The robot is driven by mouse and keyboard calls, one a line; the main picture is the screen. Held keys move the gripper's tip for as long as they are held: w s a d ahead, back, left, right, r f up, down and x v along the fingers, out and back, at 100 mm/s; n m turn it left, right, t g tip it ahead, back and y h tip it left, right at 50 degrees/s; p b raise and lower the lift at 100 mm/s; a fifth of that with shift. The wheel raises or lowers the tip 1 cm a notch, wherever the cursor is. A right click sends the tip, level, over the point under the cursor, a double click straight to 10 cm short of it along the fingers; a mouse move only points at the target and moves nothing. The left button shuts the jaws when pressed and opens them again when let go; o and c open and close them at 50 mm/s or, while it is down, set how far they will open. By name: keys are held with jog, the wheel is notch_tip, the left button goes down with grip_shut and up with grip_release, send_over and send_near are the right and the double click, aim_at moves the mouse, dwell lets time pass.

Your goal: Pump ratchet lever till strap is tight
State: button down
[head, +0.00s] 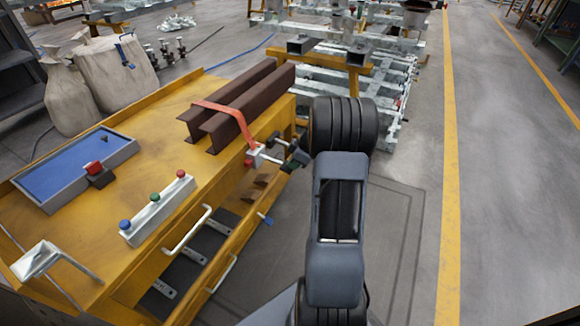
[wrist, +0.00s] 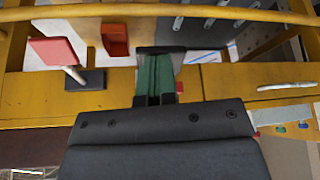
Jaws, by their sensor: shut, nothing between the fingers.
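The orange-red strap (head: 228,112) runs over two brown steel beams (head: 240,105) on the yellow bench and down to its front edge. A small grey ratchet (head: 256,156) with a red part sits at the strap's lower end. My gripper (head: 290,153) is just right of the ratchet, beside the bench edge; whether it touches cannot be told. In the wrist view my gripper (wrist: 155,62) is shut, its green fingers together and empty, over the bench's yellow front. A red paddle on a light stem (wrist: 57,52) stands left of the fingers; I cannot tell if it is the lever.
A box with blue, green and red buttons (head: 157,208) and a blue-lined tray (head: 75,170) are on the bench (head: 165,110). Pale handles (head: 187,230) stick out from the bench front. Floor (head: 400,230) is clear to the right.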

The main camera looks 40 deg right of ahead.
jog(key=shift+p, duration=0.35)
jog(key=shift+s+d+r+b, duration=0.2)
jog(key=shift+s+d, duration=0.35)
jog(key=shift+s+d+r+b, duration=0.15)
jog(key=shift+s+d+r, duration=0.05)
jog(key=shift+s+d, duration=0.35)
jog(key=p+v, duration=0.4)
jog(key=v, duration=0.9)
jog(key=shift+r, duration=0.4)
jog(key=a+r+m+g+p, duration=0.1)
jog(key=a+r+m+p, duration=0.1)
jog(key=a+r+p, duration=0.7)
jog(key=s+a+r+m+h+p, duration=0.1)
jog(key=s+a+r+m+p, duration=0.2)
jog(key=a+r+p, duration=0.6)
jog(key=s+a+r+m+h+p, duration=0.2)
jog(key=s+a+r+p, duration=0.6)
jog(key=r, duration=0.5)
jog(key=a+m+p, duration=0.1)
jog(key=a+p, duration=0.1)
jog(key=a, duration=0.1)
jog(key=shift+s+a+m+t+h, duration=0.2)
jog(key=shift+a+m+t+h, duration=0.1)
jog(key=shift+m+t, duration=0.1)
